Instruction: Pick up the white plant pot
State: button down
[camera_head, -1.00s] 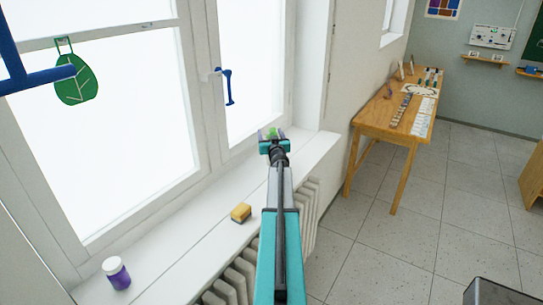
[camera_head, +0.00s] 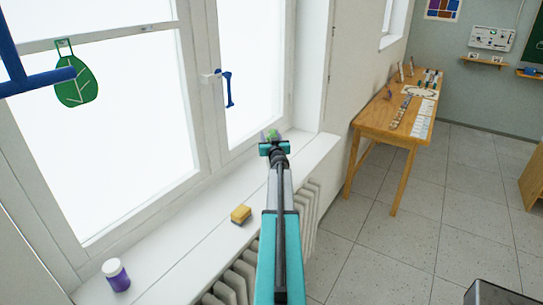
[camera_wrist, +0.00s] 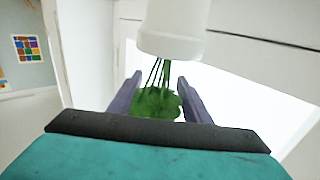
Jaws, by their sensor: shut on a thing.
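The white plant pot (camera_wrist: 172,28) shows at the top of the wrist view, cut off by the upper edge. Its thin stems and green leaves (camera_wrist: 157,103) hang below its rim in that picture, between the two fingers of my gripper (camera_wrist: 159,77). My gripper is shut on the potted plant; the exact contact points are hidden. In the head view my gripper (camera_head: 273,141) is at the far end of the window sill, with a bit of green at its tip. The pot itself is mostly hidden there by my gripper.
The white sill (camera_head: 185,258) runs along the window, with a yellow sponge (camera_head: 241,214) and a purple jar with a white lid (camera_head: 116,275) on it. A radiator (camera_head: 237,284) is below.

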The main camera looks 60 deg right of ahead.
jog(key=shift+r, duration=0.15)
jog(key=s+a+r+p, duration=0.1)
jog(key=s+a+r, duration=0.3)
jog(key=s+a, duration=0.6)
jog(key=shift+s+a+r, duration=0.25)
jog(key=shift+a+r, duration=0.1)
jog(key=shift+a, duration=0.8)
dwell(0.7)
